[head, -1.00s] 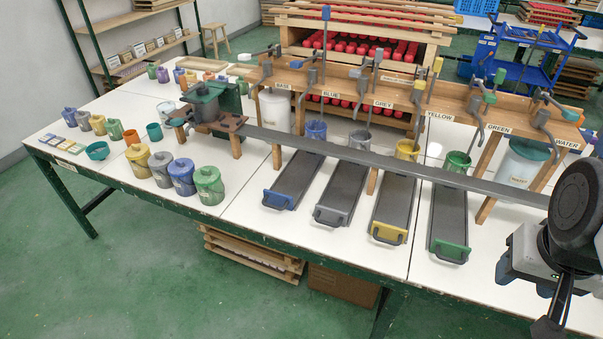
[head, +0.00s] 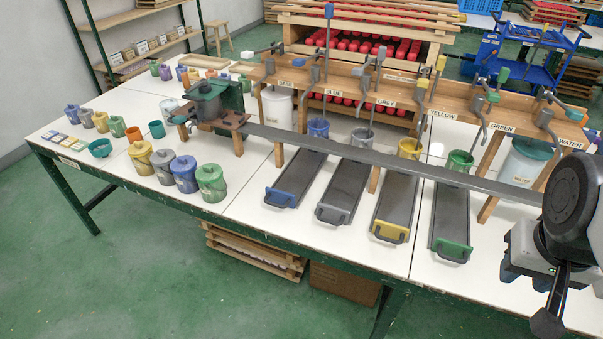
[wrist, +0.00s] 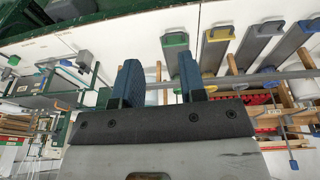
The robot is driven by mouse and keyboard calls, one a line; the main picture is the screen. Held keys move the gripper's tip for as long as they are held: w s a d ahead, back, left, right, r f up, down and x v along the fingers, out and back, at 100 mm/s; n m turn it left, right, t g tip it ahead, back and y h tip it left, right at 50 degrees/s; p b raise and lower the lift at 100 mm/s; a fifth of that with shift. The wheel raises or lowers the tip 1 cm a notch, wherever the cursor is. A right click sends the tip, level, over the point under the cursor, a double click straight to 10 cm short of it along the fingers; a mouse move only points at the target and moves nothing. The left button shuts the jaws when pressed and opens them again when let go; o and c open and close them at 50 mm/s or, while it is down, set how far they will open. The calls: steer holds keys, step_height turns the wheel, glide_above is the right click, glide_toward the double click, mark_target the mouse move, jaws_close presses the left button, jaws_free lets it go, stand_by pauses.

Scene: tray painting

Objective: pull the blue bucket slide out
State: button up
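The blue bucket slide is a dark grey runner (head: 302,172) with a blue handle end (head: 280,198), lying on the white table among the slides. Its handle also shows at the right edge of the wrist view (wrist: 310,25). A blue bucket (head: 317,129) stands at its far end, under the BLUE label. My gripper (head: 548,325) is at the right edge of the head view, far to the right of the blue slide, beyond the green one. In the wrist view my gripper (wrist: 160,80) has its two fingers apart with nothing between them.
Grey (head: 332,213), yellow (head: 389,231) and green (head: 452,250) slide handles lie between my gripper and the blue one. A long grey bar (head: 380,158) crosses above the slides. Lidded pots (head: 183,173) stand left. White table is clear in front of the blue handle.

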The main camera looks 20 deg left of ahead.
steer(key=w+a+f+n+t+h, duration=0.1)
steer(key=w+a+f+n+h, duration=0.3)
steer(key=w+a, duration=0.4)
steer(key=w+a+f+n+t+h, duration=0.15)
steer(key=w+a+f+h, duration=0.3)
steer(key=w, duration=0.65)
steer(key=w+a+f+n+t, duration=0.2)
steer(key=a+f, duration=0.2)
steer(key=a, duration=0.4)
steer(key=w+a+f+n+t, duration=0.3)
steer(key=a+f, duration=0.1)
steer(key=a, duration=0.4)
steer(key=n+t+y, duration=0.6)
steer(key=n+y, duration=0.2)
steer(key=y, duration=0.1)
glide_toward(274, 205)
steer(key=w, duration=0.2)
steer(key=shift+w+a+f+m, duration=0.1)
steer(key=shift+w+f+m, duration=0.1)
steer(key=shift+w+m, duration=0.1)
steer(key=shift+w, duration=0.2)
steer(key=shift+w+f, duration=0.3)
steer(key=shift+w, duration=0.9)
steer(key=shift+w+f, duration=0.25)
steer(key=shift+w, duration=1)
steer(key=shift+w+f, duration=0.3)
steer(key=shift+w, duration=0.9)
